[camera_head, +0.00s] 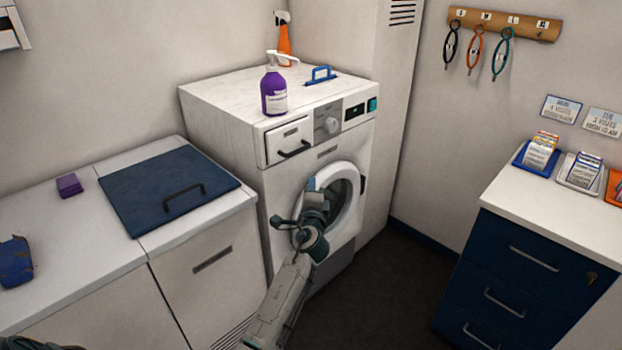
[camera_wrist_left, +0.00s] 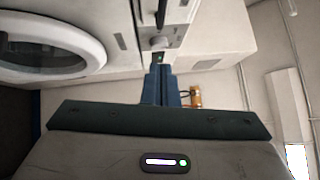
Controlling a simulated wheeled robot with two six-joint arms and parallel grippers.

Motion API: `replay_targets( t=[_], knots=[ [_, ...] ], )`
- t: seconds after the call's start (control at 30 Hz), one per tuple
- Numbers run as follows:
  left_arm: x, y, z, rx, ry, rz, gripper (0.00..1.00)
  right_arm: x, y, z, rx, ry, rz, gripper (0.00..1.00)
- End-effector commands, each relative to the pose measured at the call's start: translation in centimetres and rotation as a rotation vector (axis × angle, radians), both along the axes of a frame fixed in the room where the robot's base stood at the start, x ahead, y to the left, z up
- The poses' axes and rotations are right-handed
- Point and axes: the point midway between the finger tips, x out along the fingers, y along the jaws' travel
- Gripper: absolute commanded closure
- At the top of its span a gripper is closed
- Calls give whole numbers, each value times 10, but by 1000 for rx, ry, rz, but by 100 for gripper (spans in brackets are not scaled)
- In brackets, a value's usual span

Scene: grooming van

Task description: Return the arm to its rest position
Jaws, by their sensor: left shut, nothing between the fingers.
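My left gripper (camera_head: 313,187) is in front of the washing machine's round door (camera_head: 351,207) in the head view, its arm coming up from the bottom middle. The gripper is shut and empty. In the left wrist view its two blue-grey fingers (camera_wrist_left: 160,84) are together, with nothing between them. The arm covers part of the machine's lower front. I cannot tell whether the fingers touch the door.
The white washing machine (camera_head: 220,115) carries a purple pump bottle (camera_head: 273,92), an orange spray bottle (camera_head: 284,45) and a blue handle (camera_head: 320,76). A counter with a blue lid (camera_head: 150,190) stands left, a blue drawer cabinet (camera_head: 510,280) right. Dark floor (camera_head: 400,290) between is clear.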

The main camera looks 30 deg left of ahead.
Motion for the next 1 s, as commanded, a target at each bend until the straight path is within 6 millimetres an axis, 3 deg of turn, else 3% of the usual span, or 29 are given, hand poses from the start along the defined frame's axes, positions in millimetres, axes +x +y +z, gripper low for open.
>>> replay_targets(
  t=[0.3,0.37,0.43,0.57,0.67,0.8,0.87,1.0],
  knots=[
    [-11,-4,-5,-3,5,-1,100,0,-14,-1,-15,2,4,100],
    [-11,-5,-17,-22,21,-8,100,0,-14,-1,-16,2,4,100],
    [-13,-6,-44,-62,56,-22,100,-1,-14,-1,-16,3,5,100],
    [-25,-8,-127,-197,163,-54,100,-3,-15,-1,-17,6,5,100],
    [-46,-11,-203,-332,257,-66,100,-5,-15,-1,-17,9,5,100],
    [-91,-14,-301,-522,379,-51,100,-6,-15,-1,-17,11,5,100],
    [-115,-15,-341,-603,429,-32,100,-6,-15,-1,-17,11,5,100],
    [-181,-17,-427,-791,533,34,100,-6,-15,-1,-16,11,5,100]
  ],
)
